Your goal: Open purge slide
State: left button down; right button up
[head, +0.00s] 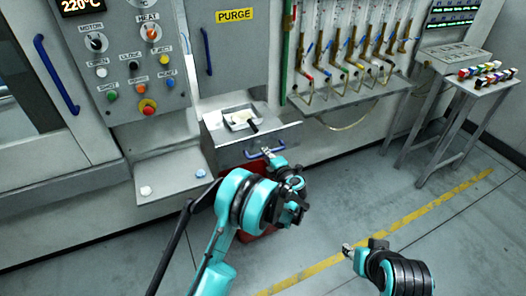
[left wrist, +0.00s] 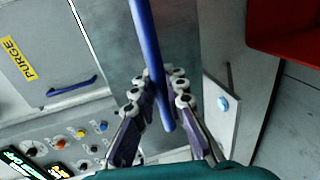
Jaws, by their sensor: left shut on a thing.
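The purge slide (head: 285,134) is a grey drawer-like box that sticks out of the machine below the yellow PURGE sign (head: 235,15). A blue bar handle (head: 252,155) is on its front. My left gripper (head: 268,153) is at this handle, partly hidden by its own arm. In the left wrist view the blue handle (left wrist: 148,45) runs between the fingers of my left gripper (left wrist: 158,95), which is shut on it. My right gripper (head: 348,249) hangs over the floor at lower right, away from the slide; its finger state is too small to tell.
A shallow tray with a dark handle (head: 253,126) sits on the slide. A shelf with a white and a blue knob (head: 170,176) is at left. A red bin (head: 262,230) stands partly behind my left arm. Floor at right is clear up to a bench (head: 455,75).

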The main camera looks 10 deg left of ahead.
dwell(0.3)
pick_arm(q)
jog(key=c, duration=1.5)
grip_release()
jog(key=shift+c, duration=0.2)
jog(key=shift+s+d, duration=0.1)
jog(key=v, duration=1.1)
jog(key=shift+s+d, duration=0.25)
jog(key=shift+s, duration=0.1)
jog(key=shift+r, duration=0.1)
